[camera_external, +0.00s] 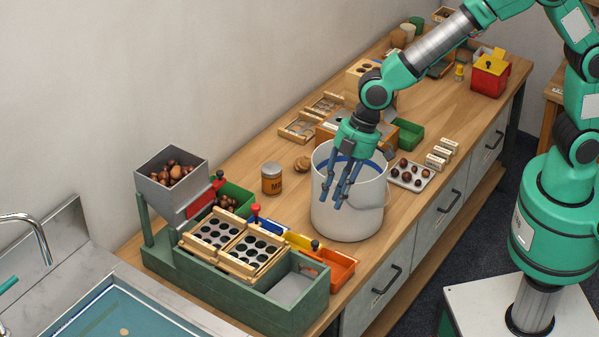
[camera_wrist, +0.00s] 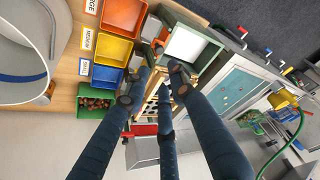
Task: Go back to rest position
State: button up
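My gripper (camera_external: 338,198) has dark blue fingers and hangs below my green arm. It appears in front of the white bucket (camera_external: 352,222) in the external view, and its height over the worktop is hard to tell. In the wrist view my gripper (camera_wrist: 157,88) has its fingers spread, with nothing between them. The bucket's rim (camera_wrist: 45,88) shows at the left edge of the wrist view, beside the fingers. The fingers point toward the green sorting stand (camera_external: 285,312).
A grey hopper (camera_external: 165,195) holds chestnuts. Green, blue, yellow and orange (camera_external: 338,266) bins line the stand. A jar (camera_external: 271,180) stands left of the bucket, and a tray (camera_external: 421,182) with chestnuts lies to its right. The sink (camera_external: 110,315) is front left.

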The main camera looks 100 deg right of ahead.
jog(key=s+r+m, duration=0.2)
jog(key=s+r, duration=1.6)
jog(key=s, duration=0.2)
jog(key=s+d+r+m+h, duration=0.1)
jog(key=s, duration=1)
jog(key=s+d+r+m+t, duration=0.1)
jog(key=s+r, duration=0.1)
jog(key=s, duration=0.9)
jog(key=shift+h, duration=0.4)
